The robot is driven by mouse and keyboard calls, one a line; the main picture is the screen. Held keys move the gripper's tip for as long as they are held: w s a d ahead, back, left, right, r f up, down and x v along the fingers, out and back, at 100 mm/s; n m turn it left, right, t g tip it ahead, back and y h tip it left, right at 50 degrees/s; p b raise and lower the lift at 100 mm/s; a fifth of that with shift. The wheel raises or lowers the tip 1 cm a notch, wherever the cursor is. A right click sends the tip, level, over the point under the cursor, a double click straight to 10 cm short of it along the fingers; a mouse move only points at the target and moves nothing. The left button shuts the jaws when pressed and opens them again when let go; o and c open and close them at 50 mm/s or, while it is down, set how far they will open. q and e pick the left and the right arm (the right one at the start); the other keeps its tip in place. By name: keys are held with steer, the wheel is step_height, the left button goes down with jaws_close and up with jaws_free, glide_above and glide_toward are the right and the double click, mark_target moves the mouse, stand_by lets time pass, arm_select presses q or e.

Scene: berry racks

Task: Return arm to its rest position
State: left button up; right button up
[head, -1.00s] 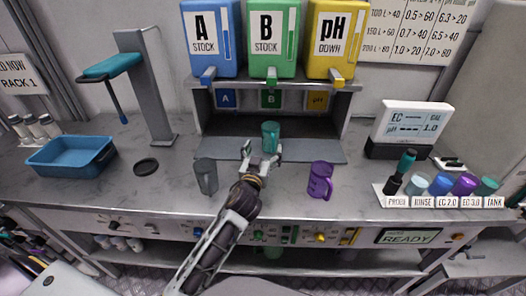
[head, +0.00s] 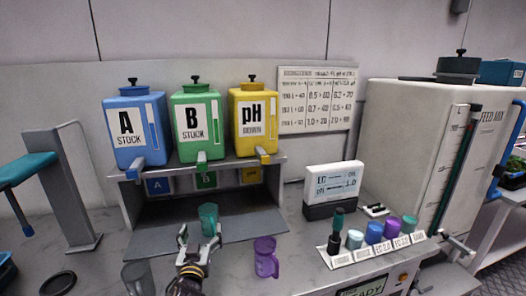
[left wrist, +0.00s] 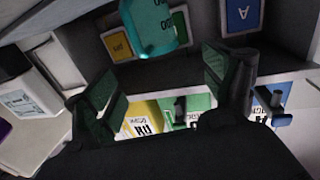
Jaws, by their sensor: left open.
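My left gripper (head: 195,238) is open and empty, low in the head view, just in front of the teal cup (head: 208,219). The cup stands on the grey shelf mat (head: 245,228) below the green B stock tank (head: 196,122). In the left wrist view my left gripper (left wrist: 160,85) has its two fingers spread wide. The teal cup (left wrist: 156,28) shows beyond them at the top, not between the pads. Most of my left arm is below the head view's edge. My right gripper is in neither current view.
A grey cup (head: 136,277) stands left of the gripper and a purple cup (head: 266,258) to its right. A grey post (head: 68,190) stands at the left. The EC meter (head: 333,188) and a probe rack (head: 375,250) are at the right.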

step_height(320, 180, up, 7)
steer(key=p, duration=0.6)
steer(key=shift+r+p, duration=0.65)
steer(key=shift+p, duration=0.15)
